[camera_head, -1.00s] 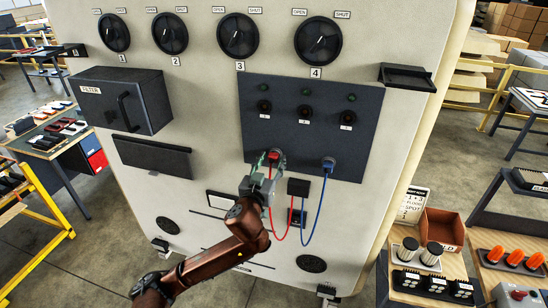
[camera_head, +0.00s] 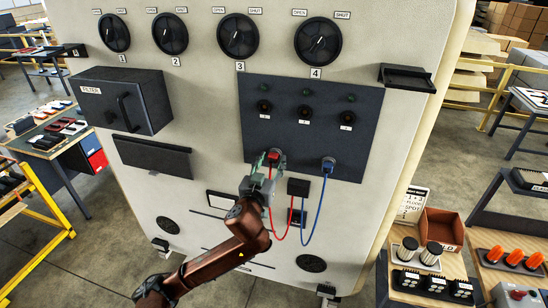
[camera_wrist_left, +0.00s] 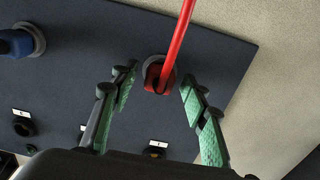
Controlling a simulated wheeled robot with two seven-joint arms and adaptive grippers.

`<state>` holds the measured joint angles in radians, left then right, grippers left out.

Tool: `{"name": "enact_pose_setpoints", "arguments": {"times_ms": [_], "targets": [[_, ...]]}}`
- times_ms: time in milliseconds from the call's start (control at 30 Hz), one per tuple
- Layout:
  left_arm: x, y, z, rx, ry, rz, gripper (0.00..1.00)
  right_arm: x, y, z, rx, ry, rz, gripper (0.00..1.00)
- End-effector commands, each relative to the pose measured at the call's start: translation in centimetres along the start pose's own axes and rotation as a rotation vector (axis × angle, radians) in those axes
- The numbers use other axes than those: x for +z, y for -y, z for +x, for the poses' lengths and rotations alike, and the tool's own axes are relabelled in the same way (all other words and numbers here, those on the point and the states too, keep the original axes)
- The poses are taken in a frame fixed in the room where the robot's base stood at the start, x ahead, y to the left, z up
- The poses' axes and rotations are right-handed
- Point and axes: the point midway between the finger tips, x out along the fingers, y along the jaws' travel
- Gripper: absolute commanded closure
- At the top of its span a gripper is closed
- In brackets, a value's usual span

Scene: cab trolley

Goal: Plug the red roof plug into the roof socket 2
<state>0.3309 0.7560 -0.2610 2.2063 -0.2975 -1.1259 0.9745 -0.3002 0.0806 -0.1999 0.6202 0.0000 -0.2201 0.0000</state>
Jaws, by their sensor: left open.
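The red plug (camera_head: 275,154) sits in a holder low on the dark panel (camera_head: 300,90). It also shows in the left wrist view (camera_wrist_left: 155,77), with its red cable running off the top. My left gripper (camera_head: 268,165) is at the plug. In the wrist view its open fingers (camera_wrist_left: 158,80) stand one on each side of the red plug, with gaps visible. Three dark round sockets are in a row higher on the panel; the middle one (camera_head: 305,112) is free, with a small label too small to read surely.
A blue plug (camera_head: 329,163) with a blue cable sits right of the red one, also in the wrist view (camera_wrist_left: 18,43). A dark box (camera_head: 298,187) is between the cables. Large dials line the top. A filter box (camera_head: 120,100) juts out at left.

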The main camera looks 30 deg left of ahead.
Motion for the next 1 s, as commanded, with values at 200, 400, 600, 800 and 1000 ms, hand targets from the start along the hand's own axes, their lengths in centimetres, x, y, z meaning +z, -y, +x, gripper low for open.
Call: {"name": "enact_pose_setpoints", "arguments": {"times_ms": [200,400,600,800,1000], "targets": [[-0.06,-0.05,0.0,0.0,0.0,-0.002,0.58,-0.05,0.02,-0.33,0.0,0.0,0.0,1.0],[0.0,-0.03,0.0,0.0,0.0,0.0,0.6,-0.05,0.03,-0.28,0.0,0.0,0.0,1.0],[0.01,-0.03,0.0,0.0,0.0,0.0,0.74,-0.06,0.11,-0.27,-0.001,0.0,0.0,1.0],[0.01,-0.04,0.0,0.0,0.0,0.0,0.88,-0.08,0.15,-0.27,-0.002,-0.001,0.0,1.0],[0.01,-0.05,0.0,0.0,0.0,0.0,1.0,-0.07,0.14,-0.27,-0.002,-0.001,0.001,1.0]]}}
